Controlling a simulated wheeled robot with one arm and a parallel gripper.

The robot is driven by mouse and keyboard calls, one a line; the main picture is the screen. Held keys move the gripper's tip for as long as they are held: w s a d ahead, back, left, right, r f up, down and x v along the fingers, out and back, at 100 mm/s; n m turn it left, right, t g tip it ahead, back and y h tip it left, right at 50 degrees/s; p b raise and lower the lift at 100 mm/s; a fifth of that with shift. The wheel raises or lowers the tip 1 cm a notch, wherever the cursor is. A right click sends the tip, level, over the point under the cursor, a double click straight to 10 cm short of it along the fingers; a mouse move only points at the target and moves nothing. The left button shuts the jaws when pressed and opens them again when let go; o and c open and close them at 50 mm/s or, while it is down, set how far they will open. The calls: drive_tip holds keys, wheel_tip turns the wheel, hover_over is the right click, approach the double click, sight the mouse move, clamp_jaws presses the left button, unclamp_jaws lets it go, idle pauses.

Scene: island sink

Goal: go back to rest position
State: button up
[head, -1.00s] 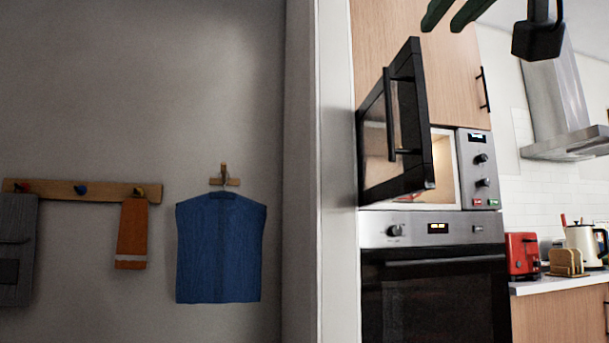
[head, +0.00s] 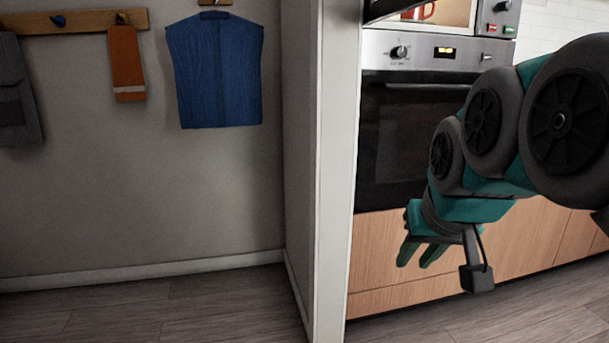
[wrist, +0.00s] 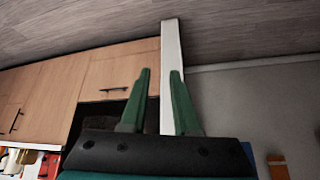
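My gripper (head: 419,262) hangs low on the right side of the head view, in front of the wooden cabinets below the oven. Its two green fingers point downward and left, with a gap between them. In the wrist view, which looks upside down, the fingers (wrist: 160,72) stand apart with nothing between them. My arm runs from the gripper up to the right edge of the head view.
An oven (head: 400,130) is behind my arm. The microwave's open door (head: 392,8) shows at the top edge, with a red item (head: 427,12) inside. A white wall end (head: 335,170) stands left of my gripper. A blue garment (head: 215,72) and an orange towel (head: 126,65) hang left. The floor (head: 160,310) is clear.

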drive_tip(key=s+a+f+g, duration=0.1)
drive_tip(key=s+f+g, duration=0.7)
drive_tip(key=s+f, duration=1.2)
wheel_tip(320, 180, down, 3)
drive_tip(key=shift+s+a+f+n+p, duration=0.1)
drive_tip(key=shift+s+a+n+p, duration=0.05)
drive_tip(key=shift+s+n+p, duration=0.2)
